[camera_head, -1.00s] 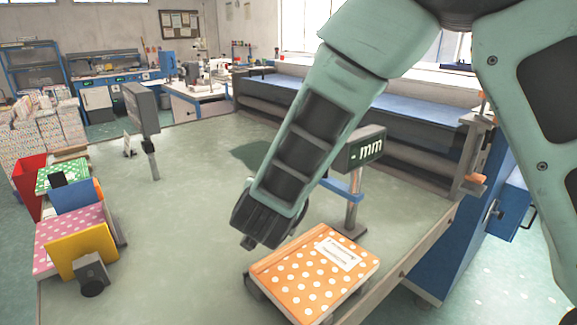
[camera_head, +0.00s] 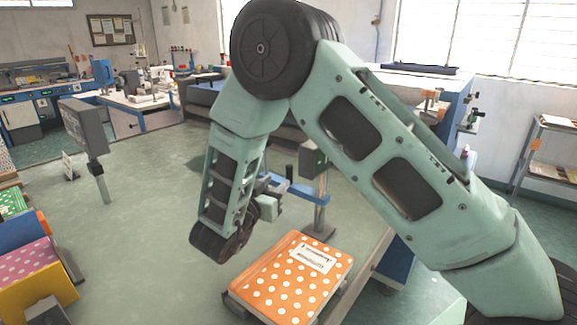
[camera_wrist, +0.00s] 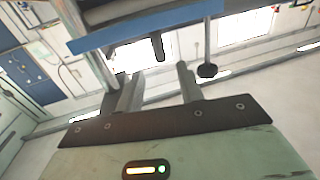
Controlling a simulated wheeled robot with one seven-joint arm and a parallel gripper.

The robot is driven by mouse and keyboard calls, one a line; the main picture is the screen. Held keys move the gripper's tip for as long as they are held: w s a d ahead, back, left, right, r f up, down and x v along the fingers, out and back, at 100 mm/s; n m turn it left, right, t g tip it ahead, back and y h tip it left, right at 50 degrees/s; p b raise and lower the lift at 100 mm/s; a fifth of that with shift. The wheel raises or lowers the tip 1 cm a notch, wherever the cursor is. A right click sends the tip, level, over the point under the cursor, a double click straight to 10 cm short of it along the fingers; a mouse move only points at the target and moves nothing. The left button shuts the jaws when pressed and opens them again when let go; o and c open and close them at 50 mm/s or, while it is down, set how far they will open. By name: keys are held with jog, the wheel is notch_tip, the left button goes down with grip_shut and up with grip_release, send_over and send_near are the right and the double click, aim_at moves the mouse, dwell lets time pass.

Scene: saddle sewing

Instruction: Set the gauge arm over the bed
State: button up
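The gauge stands on the table as an upright post with a dark display head (camera_head: 313,158), which my arm partly hides. A blue gauge arm (camera_head: 308,191) sticks out from its post. In the wrist view the blue arm (camera_wrist: 150,32) crosses above my fingers, with a short dark peg under it. An orange polka-dot book (camera_head: 290,278) lies in front of the post on a low dark bed (camera_head: 236,308), mostly covered. My gripper (camera_wrist: 158,74) is open and empty, its two fingers apart, pointing toward the blue arm. In the head view it is small beside the arm's left end.
Another post with a grey display (camera_head: 84,126) stands at the left of the table. Coloured books (camera_head: 30,262) sit at the left edge. The table middle (camera_head: 140,210) is clear. A blue bench is behind, and a shelf (camera_head: 545,160) stands at the right.

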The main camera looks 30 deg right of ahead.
aim_at(288, 172)
jog(key=p+x, duration=0.2)
jog(key=x, duration=0.6)
jog(key=shift+w+d, duration=0.2)
jog(key=shift+d, duration=0.15)
grip_shut()
